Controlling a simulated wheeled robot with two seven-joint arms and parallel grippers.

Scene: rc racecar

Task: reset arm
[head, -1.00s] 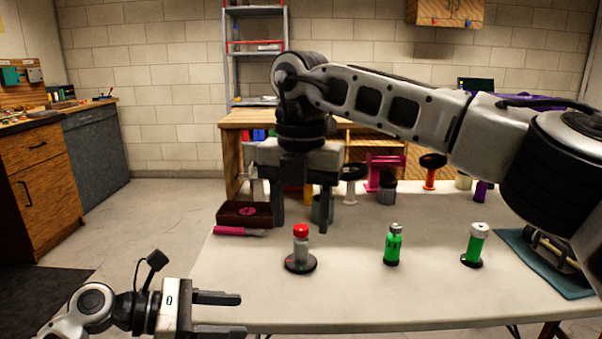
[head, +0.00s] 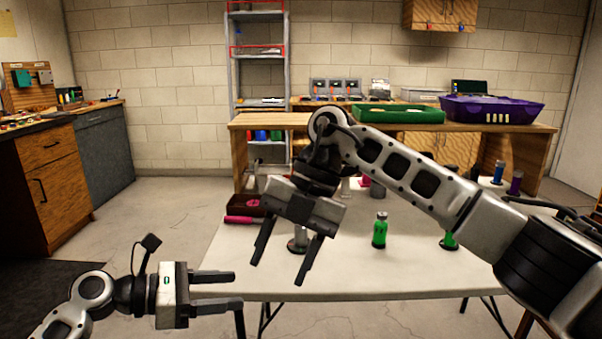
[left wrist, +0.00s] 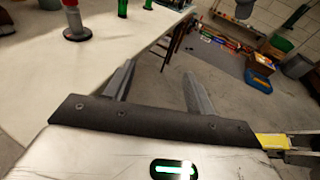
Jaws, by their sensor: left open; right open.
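My left gripper (head: 214,290) is at the lower left of the head view, open and empty, beside the table's front left edge. Its open fingers (left wrist: 160,88) show in the left wrist view with floor beyond them. My right gripper (head: 280,265) is open, pointing down and tilted, above the left part of the white table (head: 350,280). It hides most of a small stand with a round base (head: 297,246). I see nothing held between its fingers.
A green bottle (head: 380,230) stands right of my right gripper; another green bottle (head: 449,240) is partly behind my right arm. A dark box (head: 243,205) and pink marker (head: 240,219) lie at the table's left. A wooden workbench holds a green tray (head: 400,114) and purple bin (head: 490,109).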

